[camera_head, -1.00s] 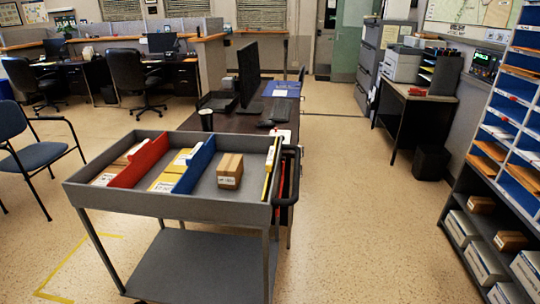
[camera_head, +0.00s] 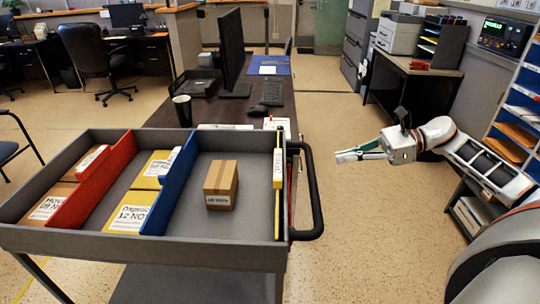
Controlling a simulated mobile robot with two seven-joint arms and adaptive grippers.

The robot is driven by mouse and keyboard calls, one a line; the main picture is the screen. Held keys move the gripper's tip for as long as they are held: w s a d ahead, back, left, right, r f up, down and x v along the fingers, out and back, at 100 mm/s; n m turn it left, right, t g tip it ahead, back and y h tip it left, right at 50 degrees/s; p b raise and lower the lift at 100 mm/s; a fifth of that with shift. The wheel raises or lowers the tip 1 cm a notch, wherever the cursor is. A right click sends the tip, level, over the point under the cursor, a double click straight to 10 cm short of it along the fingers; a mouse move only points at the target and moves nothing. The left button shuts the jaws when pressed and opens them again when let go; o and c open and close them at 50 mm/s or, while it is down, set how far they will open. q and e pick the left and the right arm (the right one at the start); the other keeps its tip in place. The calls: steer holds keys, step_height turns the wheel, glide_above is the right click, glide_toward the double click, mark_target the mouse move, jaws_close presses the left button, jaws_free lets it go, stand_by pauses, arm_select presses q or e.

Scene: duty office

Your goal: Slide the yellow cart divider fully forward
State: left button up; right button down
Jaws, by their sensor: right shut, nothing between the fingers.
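The grey cart (camera_head: 190,248) stands in front of me with its tray top open. The yellow divider (camera_head: 278,190) is upright along the tray's right end, near the cart's dark handle (camera_head: 316,192). It has a white label on it. My right gripper (camera_head: 340,157) is in the air to the right of the cart, apart from the handle and the divider, with its fingers pointing left. It is shut and empty. My left gripper is not in the picture.
In the tray, a red divider (camera_head: 97,180) and a blue divider (camera_head: 171,187) separate parcels and envelopes. A brown box (camera_head: 221,184) sits between the blue and yellow dividers. A desk (camera_head: 205,110) with a monitor stands behind the cart. Shelves (camera_head: 510,125) stand at the right.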

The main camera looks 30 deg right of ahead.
arm_select(q)
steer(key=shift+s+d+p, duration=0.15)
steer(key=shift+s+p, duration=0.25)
steer(key=shift+p, duration=0.1)
arm_select(e)
steer(key=r+x, duration=0.1)
steer(key=x, duration=1.2)
steer(key=shift+a, duration=0.45)
steer(key=shift+w, duration=0.1)
arm_select(q)
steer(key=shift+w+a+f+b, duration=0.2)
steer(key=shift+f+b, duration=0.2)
steer(key=shift+b, duration=0.35)
arm_select(e)
steer(key=w+a, duration=0.5)
steer(key=a, duration=0.3)
steer(key=shift+a, duration=0.2)
